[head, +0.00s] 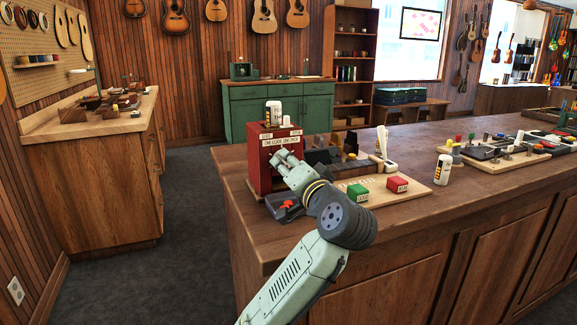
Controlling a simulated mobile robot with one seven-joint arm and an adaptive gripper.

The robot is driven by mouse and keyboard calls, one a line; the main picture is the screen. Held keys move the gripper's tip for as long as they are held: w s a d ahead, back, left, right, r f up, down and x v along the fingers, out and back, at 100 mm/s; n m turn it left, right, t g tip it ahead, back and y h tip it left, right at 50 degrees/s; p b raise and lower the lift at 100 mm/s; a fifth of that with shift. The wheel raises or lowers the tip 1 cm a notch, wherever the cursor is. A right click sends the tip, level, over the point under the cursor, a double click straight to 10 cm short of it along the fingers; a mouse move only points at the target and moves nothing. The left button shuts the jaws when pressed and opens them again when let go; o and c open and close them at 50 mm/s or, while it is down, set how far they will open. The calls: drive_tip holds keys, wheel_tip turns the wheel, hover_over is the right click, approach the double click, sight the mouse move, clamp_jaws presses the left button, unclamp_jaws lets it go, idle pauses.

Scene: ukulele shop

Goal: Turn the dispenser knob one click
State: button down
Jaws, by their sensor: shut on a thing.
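The dispenser is a red box (256,165) with pale labels, standing at the left end of the wooden counter. One label reads roughly "one click one pick". A white bottle with a dark and yellow label (273,113) stands upright on its top. My gripper (283,158) is at the front face of the dispenser, just below the labels, and is shut on the knob. The knob itself is hidden behind my fingers, so its angle cannot be seen. A dark tray with an orange-red piece (288,204) sits at the dispenser's foot, below my gripper.
A light wooden board (415,196) beside my wrist carries a green box (358,193) and a red box (397,185). A second white bottle (442,170) stands right of it. Dark holders with small parts stand behind. The counter's front right stretch (500,190) is clear.

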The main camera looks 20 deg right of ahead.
drive_tip(key=shift+m, duration=0.8)
drive_tip(key=c, duration=1.2)
unclamp_jaws()
drive_tip(key=shift+c, duration=0.2)
drive_tip(key=s, duration=1.2)
drive_tip(key=shift+d, duration=0.15)
